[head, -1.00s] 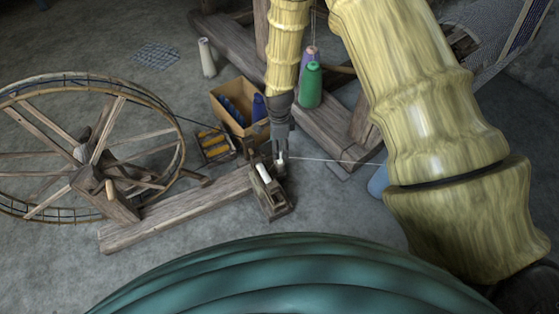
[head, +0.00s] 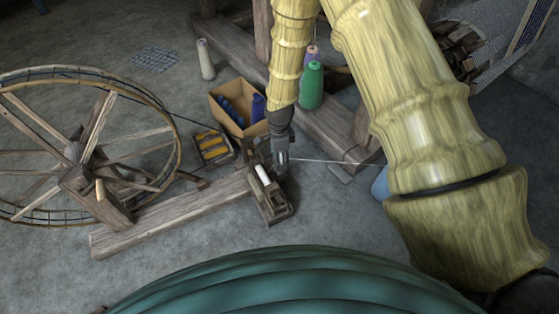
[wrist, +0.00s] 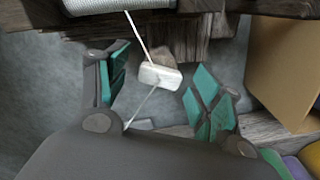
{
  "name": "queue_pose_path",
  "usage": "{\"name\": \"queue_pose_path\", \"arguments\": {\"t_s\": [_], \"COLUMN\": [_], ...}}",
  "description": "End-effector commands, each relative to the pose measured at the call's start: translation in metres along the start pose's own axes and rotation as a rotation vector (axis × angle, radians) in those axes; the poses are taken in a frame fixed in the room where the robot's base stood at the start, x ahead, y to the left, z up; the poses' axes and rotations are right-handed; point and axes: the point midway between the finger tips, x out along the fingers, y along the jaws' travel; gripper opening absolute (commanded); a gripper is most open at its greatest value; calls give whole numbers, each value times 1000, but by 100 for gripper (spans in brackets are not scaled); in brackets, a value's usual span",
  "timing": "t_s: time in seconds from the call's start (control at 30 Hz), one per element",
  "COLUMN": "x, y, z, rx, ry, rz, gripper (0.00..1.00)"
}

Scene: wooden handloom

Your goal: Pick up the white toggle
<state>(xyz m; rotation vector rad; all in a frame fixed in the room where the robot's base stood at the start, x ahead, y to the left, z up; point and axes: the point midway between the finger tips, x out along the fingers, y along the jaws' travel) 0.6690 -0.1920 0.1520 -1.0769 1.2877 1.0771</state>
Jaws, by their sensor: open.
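The white toggle (wrist: 160,76) is a small pale block that shows in the wrist view, between and just beyond my fingertips. A thin cord runs from it up toward a white wound spool (wrist: 120,4), and another line runs down from it toward my gripper. My gripper (wrist: 157,90) is open, with one teal-padded finger on each side of the toggle and visible gaps. In the head view my gripper (head: 282,157) points down beside the wooden block that holds the white spool (head: 262,174). The toggle is too small to make out there.
A spinning wheel (head: 75,150) stands at left on a wooden beam (head: 165,212). A cardboard box (head: 222,102) with blue spools and a tray (head: 213,147) of yellow bobbins lie behind. Green (head: 312,85) and white (head: 206,58) cones stand farther back. A taut thread runs right from my gripper.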

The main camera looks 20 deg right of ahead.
Motion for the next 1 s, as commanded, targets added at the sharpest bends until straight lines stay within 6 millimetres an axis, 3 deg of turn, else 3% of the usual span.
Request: {"name": "queue_pose_path", "arguments": {"t_s": [0.07, 0.3, 0.7, 1.0], "x": [0, 0, -4, -47], "y": [0, 0, 0, -1], "z": [0, 0, 0, 0], "rx": [0, 0, 1, 0], "ry": [0, 0, 0, 1], "rz": [0, 0, 0, -1], "gripper": [66, 31, 30, 30]}}
